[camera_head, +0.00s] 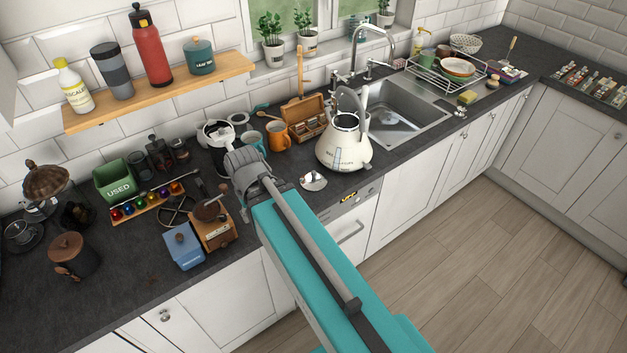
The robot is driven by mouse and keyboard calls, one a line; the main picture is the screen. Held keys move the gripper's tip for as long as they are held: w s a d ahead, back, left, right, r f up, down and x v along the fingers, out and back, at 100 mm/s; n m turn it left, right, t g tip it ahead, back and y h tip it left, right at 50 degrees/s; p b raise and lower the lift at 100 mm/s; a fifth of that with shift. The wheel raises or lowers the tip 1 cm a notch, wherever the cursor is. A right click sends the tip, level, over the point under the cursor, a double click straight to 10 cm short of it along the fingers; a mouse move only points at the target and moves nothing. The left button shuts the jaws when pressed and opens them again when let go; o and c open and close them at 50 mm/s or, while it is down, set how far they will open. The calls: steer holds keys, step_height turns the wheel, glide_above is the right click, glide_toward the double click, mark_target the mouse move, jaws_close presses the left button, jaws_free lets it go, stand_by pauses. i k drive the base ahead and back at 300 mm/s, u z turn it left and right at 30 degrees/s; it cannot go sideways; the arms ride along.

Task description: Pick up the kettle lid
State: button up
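The cream kettle (342,150) stands upright on the dark worktop, left of the sink. Its top is open and its handle arches above it. A small shiny round piece (313,181), which looks like the kettle lid, lies on the worktop in front and to the left of the kettle, near the front edge. My gripper (238,158) is above the worktop, left of the lid and apart from it. The gripper is seen from behind, and its fingers are too hidden to tell whether they are open or shut.
An orange mug (277,136) and a teal mug (252,140) stand behind, left of the kettle. A wooden tea box (305,122) is beside them. A wooden grinder (213,229) and blue box (184,245) stand left of my arm. The sink (400,112) is at the right.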

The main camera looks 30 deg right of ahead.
mark_target(312, 182)
steer(key=u, duration=0.7)
steer(key=k, duration=0.55)
steer(key=z, duration=0.6)
